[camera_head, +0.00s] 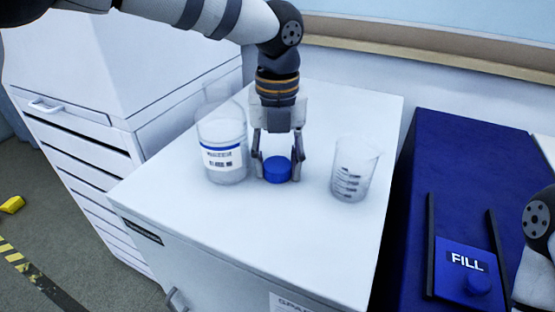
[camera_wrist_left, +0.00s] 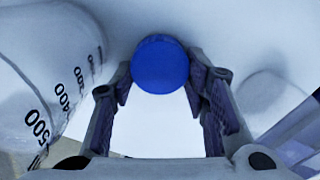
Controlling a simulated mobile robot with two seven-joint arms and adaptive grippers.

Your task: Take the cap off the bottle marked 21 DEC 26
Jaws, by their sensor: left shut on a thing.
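A clear bottle (camera_head: 222,135) with a white label with a blue band stands upright on the white cabinet top. Its label print is too small to read for a date. No cap shows on its mouth. A round blue cap (camera_head: 277,170) is to the right of the bottle, at or just above the cabinet top; I cannot tell if it touches. My left gripper (camera_head: 277,177) points down, shut on the cap. My right gripper is not in view.
A clear graduated beaker (camera_head: 354,170) stands to the right of my left gripper. The white cabinet top (camera_head: 250,240) is clear at the front. A dark blue unit with a FILL panel (camera_head: 465,270) is at the right. A white drawer cabinet (camera_head: 75,150) is at the left.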

